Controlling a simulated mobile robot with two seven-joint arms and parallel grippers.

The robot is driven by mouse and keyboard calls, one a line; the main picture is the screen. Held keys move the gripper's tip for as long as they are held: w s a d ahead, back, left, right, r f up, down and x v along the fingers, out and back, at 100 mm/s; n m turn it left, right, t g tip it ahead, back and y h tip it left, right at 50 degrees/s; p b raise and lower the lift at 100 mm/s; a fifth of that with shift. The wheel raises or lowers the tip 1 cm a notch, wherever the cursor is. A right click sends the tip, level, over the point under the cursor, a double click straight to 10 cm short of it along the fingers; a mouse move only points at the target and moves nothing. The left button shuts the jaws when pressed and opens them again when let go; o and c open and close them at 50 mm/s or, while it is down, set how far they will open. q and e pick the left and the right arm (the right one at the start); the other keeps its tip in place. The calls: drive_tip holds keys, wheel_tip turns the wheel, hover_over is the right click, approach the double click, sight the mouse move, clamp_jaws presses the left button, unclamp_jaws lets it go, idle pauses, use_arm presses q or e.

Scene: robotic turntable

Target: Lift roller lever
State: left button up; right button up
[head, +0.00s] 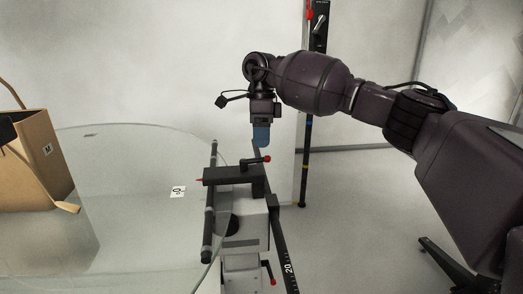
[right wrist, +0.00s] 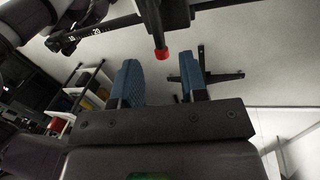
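The roller unit stands at the edge of the glass turntable (head: 130,215), with a dark upright roller bar (head: 209,215) and a black head block (head: 232,176). A lever with a red knob (head: 267,158) sticks out to the right from the block's top. A red-tipped lever (right wrist: 161,54) also shows in the right wrist view, beyond the fingertips and centred between them. My right gripper (head: 262,136) has blue fingers and hangs just above the upper red knob. Its fingers (right wrist: 160,82) are apart with nothing between them.
A second red-tipped lever (head: 272,282) sits lower on the unit's post. A dark ruler arm (head: 284,250) slants down beside it.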

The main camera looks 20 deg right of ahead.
use_arm(q)
drive_tip(key=shift+w+d+r, duration=0.1)
drive_tip(key=shift+w+r, duration=0.05)
drive_tip(key=shift+w, duration=0.1)
use_arm(e)
wheel_tip(320, 180, up, 6)
drive_tip(key=w, duration=0.1)
drive_tip(key=shift+d, duration=0.25)
use_arm(q)
drive_tip(key=shift+s+f, duration=0.2)
drive_tip(key=shift+s, duration=0.2)
use_arm(e)
drive_tip(key=shift+r, duration=0.1)
